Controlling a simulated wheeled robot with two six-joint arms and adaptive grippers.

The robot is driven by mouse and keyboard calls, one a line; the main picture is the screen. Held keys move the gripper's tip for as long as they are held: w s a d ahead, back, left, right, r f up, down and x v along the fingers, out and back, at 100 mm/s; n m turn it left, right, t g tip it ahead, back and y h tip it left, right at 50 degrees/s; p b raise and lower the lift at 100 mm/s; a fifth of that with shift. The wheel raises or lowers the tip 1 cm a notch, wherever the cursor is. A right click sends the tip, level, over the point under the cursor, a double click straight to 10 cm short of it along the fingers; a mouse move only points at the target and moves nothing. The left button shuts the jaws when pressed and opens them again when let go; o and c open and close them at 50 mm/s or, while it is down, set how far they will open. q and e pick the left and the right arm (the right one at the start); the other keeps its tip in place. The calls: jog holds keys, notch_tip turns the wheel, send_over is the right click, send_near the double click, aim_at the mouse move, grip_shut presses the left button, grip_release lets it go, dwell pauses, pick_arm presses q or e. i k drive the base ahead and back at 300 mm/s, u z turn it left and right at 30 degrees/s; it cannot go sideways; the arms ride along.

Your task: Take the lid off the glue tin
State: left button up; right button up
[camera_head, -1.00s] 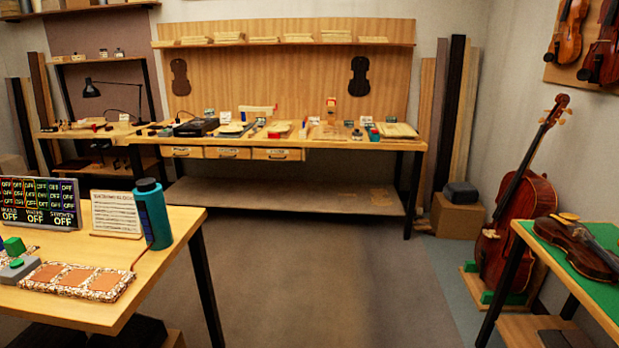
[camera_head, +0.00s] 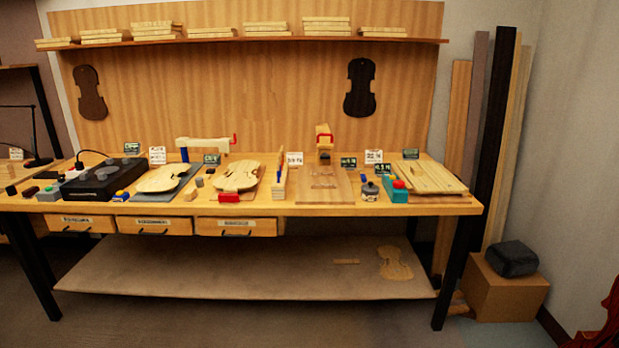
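A small grey pot (camera_head: 370,190) with a dark top stands near the front edge of the workbench, right of centre. It may be the glue tin; it is too small to be sure, and its top appears to be on. A teal block (camera_head: 395,194) with a red knob stands just right of it. Neither of my grippers is in view.
The workbench (camera_head: 440,205) holds violin plates (camera_head: 238,176), a black device (camera_head: 105,180), a wooden board (camera_head: 325,190) and small cards. Drawers (camera_head: 236,227) hang under its left half. A cardboard box (camera_head: 505,292) stands right of it. The floor in front is clear.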

aim_at(370, 187)
jog(key=z, duration=0.05)
jog(key=i, duration=2)
jog(key=z, duration=0.05)
